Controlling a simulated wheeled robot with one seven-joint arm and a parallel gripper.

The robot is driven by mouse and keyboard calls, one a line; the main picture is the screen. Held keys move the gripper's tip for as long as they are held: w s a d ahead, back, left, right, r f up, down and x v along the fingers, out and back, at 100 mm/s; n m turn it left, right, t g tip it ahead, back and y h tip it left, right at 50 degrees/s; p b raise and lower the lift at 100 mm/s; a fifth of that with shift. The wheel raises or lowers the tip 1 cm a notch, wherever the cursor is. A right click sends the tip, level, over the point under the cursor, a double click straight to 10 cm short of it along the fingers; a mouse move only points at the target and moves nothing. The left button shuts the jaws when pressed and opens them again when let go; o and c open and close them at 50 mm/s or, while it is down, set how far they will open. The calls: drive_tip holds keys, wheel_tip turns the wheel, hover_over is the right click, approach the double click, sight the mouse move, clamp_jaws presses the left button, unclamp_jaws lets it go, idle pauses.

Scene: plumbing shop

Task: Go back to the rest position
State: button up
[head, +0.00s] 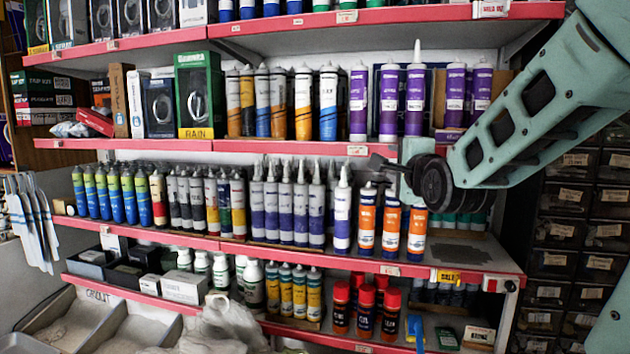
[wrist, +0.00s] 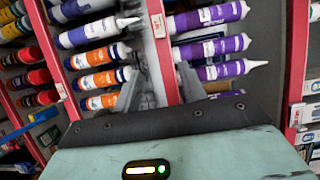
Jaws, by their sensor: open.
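My gripper (head: 382,164) is in front of the shelving, level with the front edge of the second shelf from the top, with my arm reaching in from the upper right. It holds nothing. In the wrist view its two dark fingers (wrist: 160,85) stand apart, with the red shelf edge between and beyond them. Orange-and-white cartridges (head: 391,226) stand on the shelf just below it, and purple cartridges (head: 415,98) stand on the shelf above. The gripper hides a little of the shelf edge; I cannot tell whether it touches it.
Red-edged shelves (head: 275,246) carry rows of upright tubes, boxes and bottles. A white-and-purple cartridge (head: 342,218) stands left of the orange ones. Red-capped bottles (head: 341,306) stand on the lower shelf. Labelled dark drawers (head: 570,228) fill the right side. Metal trays (head: 95,318) lie at lower left.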

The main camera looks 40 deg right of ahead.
drive_tip(key=a+f+n+g+y+b, duration=0.1)
drive_tip(key=a+f+n+g+y, duration=0.35)
drive_tip(key=a+f+n, duration=0.65)
drive_tip(key=a+f+n+g+y+b, duration=0.1)
drive_tip(key=a+f+n+g+y, duration=0.2)
drive_tip(key=a+f+n+y, duration=0.75)
drive_tip(key=s+a+f+n+g+h+b, duration=0.1)
drive_tip(key=s+a+f+n+g+h, duration=0.2)
drive_tip(key=s+a, duration=0.4)
drive_tip(key=s+a+f+n+g+h+b, duration=0.1)
drive_tip(key=s+a+f+n+g+h, duration=0.2)
drive_tip(key=s+a, duration=0.5)
drive_tip(key=s+f+n+g, duration=0.1)
drive_tip(key=s+n+g, duration=0.1)
drive_tip(key=s, duration=0.3)
drive_tip(key=shift+s+f+n, duration=0.15)
drive_tip(key=shift+s+n, duration=0.05)
drive_tip(key=shift+n, duration=0.65)
drive_tip(key=shift+g, duration=0.25)
